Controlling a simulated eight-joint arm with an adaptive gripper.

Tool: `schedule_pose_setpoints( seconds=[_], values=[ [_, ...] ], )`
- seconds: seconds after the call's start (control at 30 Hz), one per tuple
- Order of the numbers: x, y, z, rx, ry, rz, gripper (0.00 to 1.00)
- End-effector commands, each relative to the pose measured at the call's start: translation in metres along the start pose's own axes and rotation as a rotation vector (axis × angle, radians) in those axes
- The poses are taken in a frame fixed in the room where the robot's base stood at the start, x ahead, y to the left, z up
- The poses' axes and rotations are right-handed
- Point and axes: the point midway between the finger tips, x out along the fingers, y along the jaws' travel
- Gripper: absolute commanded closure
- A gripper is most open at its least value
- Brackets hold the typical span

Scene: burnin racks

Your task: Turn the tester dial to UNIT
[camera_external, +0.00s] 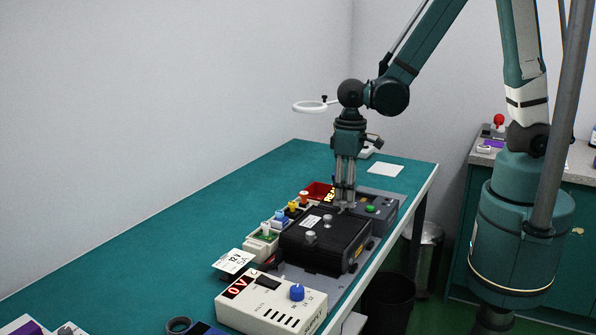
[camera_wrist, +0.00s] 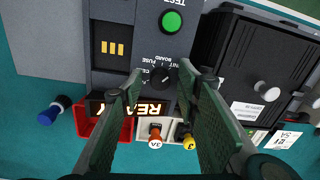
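The tester (camera_wrist: 115,64) is a dark grey box with a green button (camera_wrist: 171,22), a lit orange READY display (camera_wrist: 140,108) and a small black dial (camera_wrist: 162,79). White labels sit around the dial; UNIT, FUSE and BOARD can be partly read. The dial's pointer setting is too small to tell surely. My gripper (camera_wrist: 166,82) is open, its two green-padded fingers on either side of the dial in the wrist view, not visibly touching it. In the external view my gripper (camera_external: 345,206) points down over the tester (camera_external: 382,213); the dial is hidden there.
A black box with silver knobs (camera_external: 325,240) stands close beside the tester. A red bin (camera_external: 318,190) and small holders with coloured parts (camera_external: 281,218) line its far side. A white power supply with a blue knob (camera_external: 270,303) is nearer.

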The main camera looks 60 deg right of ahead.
Motion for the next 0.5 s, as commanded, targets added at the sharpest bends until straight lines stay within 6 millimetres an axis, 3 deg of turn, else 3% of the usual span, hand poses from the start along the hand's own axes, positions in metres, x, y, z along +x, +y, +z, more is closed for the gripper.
schedule_pose_setpoints(
  seconds=[0.5],
  values=[
    [-0.013, 0.0, 0.0, 0.0, 0.0, 0.0, 0.68]
  ],
)
